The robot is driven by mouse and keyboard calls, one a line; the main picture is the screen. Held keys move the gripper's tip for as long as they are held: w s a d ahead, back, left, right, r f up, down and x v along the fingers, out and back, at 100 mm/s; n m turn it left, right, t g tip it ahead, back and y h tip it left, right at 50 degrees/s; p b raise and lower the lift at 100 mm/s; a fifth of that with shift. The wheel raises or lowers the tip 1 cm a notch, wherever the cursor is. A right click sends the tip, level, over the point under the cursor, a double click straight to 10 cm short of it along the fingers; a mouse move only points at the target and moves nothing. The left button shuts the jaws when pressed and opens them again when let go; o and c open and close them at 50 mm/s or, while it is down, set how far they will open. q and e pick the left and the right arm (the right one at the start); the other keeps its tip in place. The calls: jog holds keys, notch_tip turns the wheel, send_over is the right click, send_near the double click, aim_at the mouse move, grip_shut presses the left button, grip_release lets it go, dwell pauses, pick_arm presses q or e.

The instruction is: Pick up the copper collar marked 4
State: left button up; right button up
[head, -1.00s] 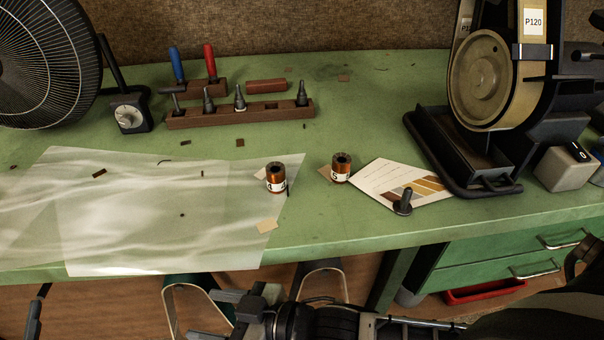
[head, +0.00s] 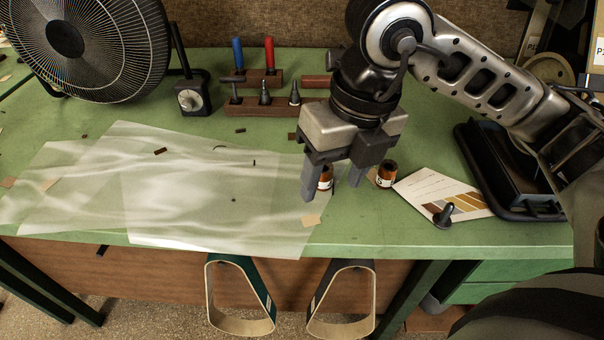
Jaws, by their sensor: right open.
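Two copper collars with white labels stand upright on the green bench. The left collar (head: 325,181) is partly hidden by my right gripper (head: 333,191), and its number cannot be read clearly now. The right collar (head: 386,174) stands a little to the right, outside the fingers; its label seems to read 5. My right gripper is open and points down, one finger left of the left collar and the other to its right. I cannot tell whether either finger touches it. My left gripper is not in view.
A translucent sheet (head: 200,200) covers the bench to the left. A card with brown swatches (head: 445,193) and a dark peg (head: 443,215) lie at right, beside the sander base (head: 500,190). A tool rack (head: 250,106) and a fan (head: 75,45) stand behind.

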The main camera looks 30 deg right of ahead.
jog(key=w+d+r+m+t+h, duration=0.3)
jog(key=w+d+r, duration=0.1)
jog(key=w, duration=0.1)
jog(key=b, duration=0.2)
send_over(325, 168)
jog(key=s, duration=0.2)
notch_tip(325, 168, down, 9)
jog(key=shift+s+r, duration=0.1)
jog(key=shift+r, duration=0.05)
jog(key=x, duration=0.1)
jog(key=p+x, duration=0.1)
jog(key=x, duration=0.3)
jog(key=shift+a, duration=0.3)
jog(key=shift+w+f, duration=0.4)
jog(key=shift+f, duration=0.2)
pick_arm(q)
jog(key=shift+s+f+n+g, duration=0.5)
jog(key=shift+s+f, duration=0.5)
pick_arm(e)
jog(key=c, duration=1.2)
